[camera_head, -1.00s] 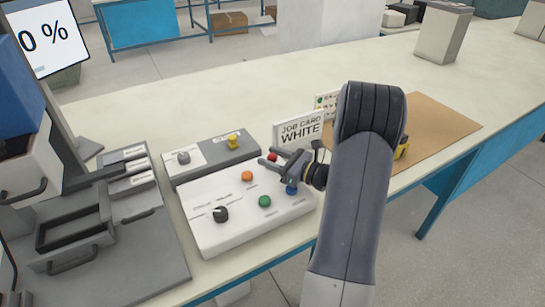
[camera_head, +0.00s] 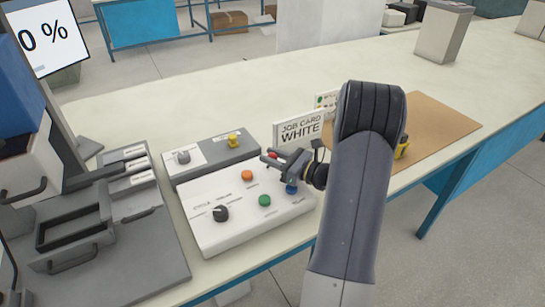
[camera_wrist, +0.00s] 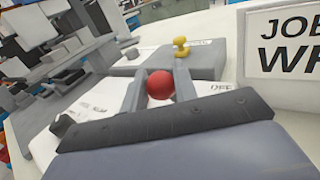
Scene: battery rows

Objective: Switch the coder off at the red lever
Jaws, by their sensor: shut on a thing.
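The red lever's round knob (camera_wrist: 160,84) sits between my two fingers in the wrist view, and the fingers are shut on it. In the head view my gripper (camera_head: 268,158) is at the back right of the white control panel (camera_head: 225,240), and the red knob (camera_head: 272,155) shows only in part beside the fingers. An "OFF" label (camera_wrist: 221,87) is printed on the panel to the right of the knob in the wrist view. The lever's shaft is hidden.
The white panel also carries an orange button (camera_head: 247,175), a green button (camera_head: 264,201), a blue button (camera_head: 291,188) and a black rotary knob (camera_head: 220,213). Behind it is a grey box with a yellow knob (camera_head: 234,140). A "JOB CARD WHITE" sign (camera_head: 300,130) stands close behind my gripper.

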